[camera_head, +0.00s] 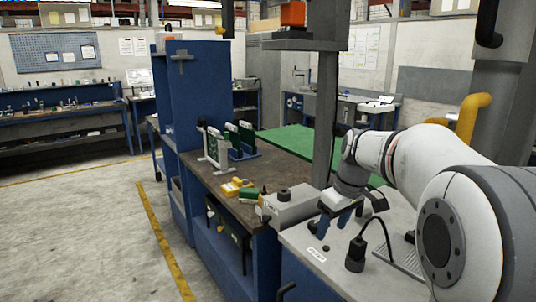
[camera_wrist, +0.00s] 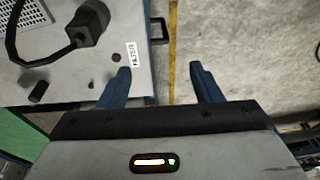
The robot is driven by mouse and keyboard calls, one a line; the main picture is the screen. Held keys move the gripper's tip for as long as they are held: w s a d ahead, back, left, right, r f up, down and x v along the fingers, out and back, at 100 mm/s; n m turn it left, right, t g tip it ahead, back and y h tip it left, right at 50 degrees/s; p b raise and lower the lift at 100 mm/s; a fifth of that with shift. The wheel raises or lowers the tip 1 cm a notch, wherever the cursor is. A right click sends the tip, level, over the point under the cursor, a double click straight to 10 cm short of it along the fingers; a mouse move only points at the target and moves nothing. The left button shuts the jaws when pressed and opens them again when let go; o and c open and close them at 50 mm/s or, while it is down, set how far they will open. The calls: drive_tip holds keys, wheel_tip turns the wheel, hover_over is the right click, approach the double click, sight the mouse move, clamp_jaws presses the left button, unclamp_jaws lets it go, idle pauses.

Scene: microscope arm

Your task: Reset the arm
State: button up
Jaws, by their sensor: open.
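My gripper (camera_head: 334,226) hangs at the end of my white arm in the head view, low over a light grey worktop (camera_head: 305,262). Its two blue fingers point down and are apart. In the wrist view my gripper (camera_wrist: 160,68) is open, with nothing between the fingers; the worktop edge and the floor show beyond them. The left finger is near a small label (camera_wrist: 133,55) and a dark round spot (camera_wrist: 116,58) on the worktop. No held object shows.
A black block with a cable (camera_head: 355,254) stands on the worktop close to my gripper. A grey box (camera_head: 292,206) and a grey post (camera_head: 325,120) are behind it. A blue bench with a brown top (camera_head: 262,172) holds yellow and green parts. Floor at left is clear.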

drive_tip(key=s+f+m+h, duration=0.1)
drive_tip(key=s+f+m, duration=0.2)
drive_tip(key=s, duration=0.8)
drive_tip(key=s+f+m+t, duration=0.1)
drive_tip(key=s+f+m, duration=0.3)
drive_tip(key=s, duration=0.8)
drive_tip(key=shift+s+a+f+h, duration=0.2)
drive_tip(key=shift+a+f+h, duration=0.05)
drive_tip(key=shift+f+h, duration=0.2)
